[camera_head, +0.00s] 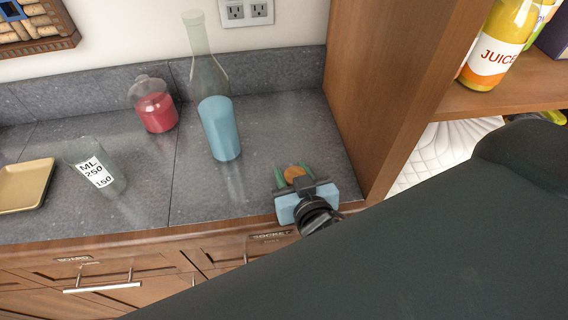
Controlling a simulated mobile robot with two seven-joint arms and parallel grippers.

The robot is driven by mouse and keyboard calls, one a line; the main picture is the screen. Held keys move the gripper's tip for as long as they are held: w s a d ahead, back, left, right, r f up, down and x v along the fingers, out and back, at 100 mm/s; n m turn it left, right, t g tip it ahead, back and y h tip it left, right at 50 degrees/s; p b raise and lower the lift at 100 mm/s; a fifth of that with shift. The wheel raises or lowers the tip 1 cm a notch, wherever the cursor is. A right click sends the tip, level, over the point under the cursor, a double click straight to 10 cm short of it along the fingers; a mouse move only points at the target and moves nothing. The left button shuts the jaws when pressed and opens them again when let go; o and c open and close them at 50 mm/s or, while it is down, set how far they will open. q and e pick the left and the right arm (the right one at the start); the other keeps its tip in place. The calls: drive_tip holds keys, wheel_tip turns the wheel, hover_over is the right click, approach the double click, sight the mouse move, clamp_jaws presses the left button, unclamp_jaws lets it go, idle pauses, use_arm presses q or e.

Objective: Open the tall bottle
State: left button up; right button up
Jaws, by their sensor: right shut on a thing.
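The tall bottle (218,125) is clear glass with blue liquid in its lower part. It stands on the grey counter left of my right gripper, and no stopper shows in its neck. My right gripper (293,174) is shut on a brown round stopper (294,173), which looks like cork. The gripper is over the counter's front right part, apart from the bottle. Whether the stopper touches the counter I cannot tell. My left gripper is not in view.
A round flask (157,113) with red liquid and a clear measuring glass (108,180) stand on the grey counter (150,215). A yellow tray (27,187) lies at the left. A wooden cabinet side (375,80) bounds the right, with a juice bottle (495,50) on a shelf.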

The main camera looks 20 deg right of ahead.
drive_tip(key=shift+r, duration=0.15)
drive_tip(key=shift+f, duration=0.45)
drive_tip(key=shift+f, duration=0.1)
